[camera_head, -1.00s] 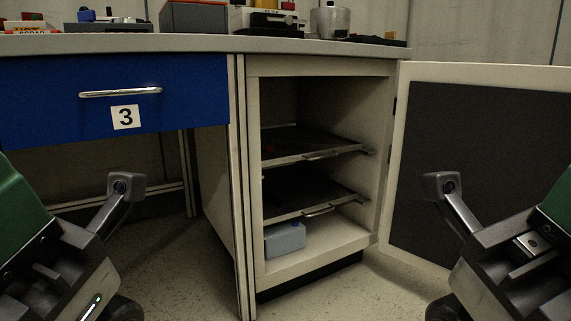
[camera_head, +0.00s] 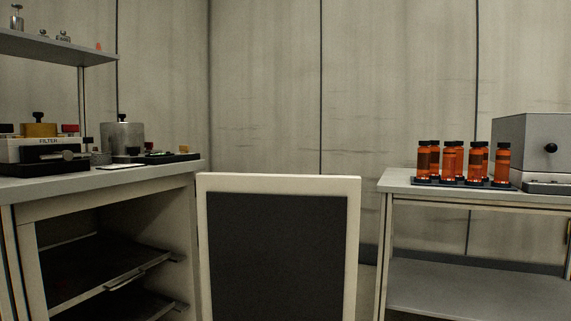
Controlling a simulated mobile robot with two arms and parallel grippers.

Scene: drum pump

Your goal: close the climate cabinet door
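The climate cabinet (camera_head: 178,230) stands at the lower left under the bench top, with its front open. Wire-handled shelves (camera_head: 95,268) show inside it. Its door (camera_head: 279,182), a cream frame around a dark grey panel, is swung wide open to the right of the cabinet. The door's lower part is cut off by the picture's bottom edge. Neither of my grippers is in view.
The bench top (camera_head: 120,178) at left carries a filter device (camera_head: 45,148) and a metal pot (camera_head: 122,138). A second table (camera_head: 400,185) at right holds several amber bottles (camera_head: 450,162) and a grey box (camera_head: 530,140). A wall shelf (camera_head: 60,48) hangs upper left.

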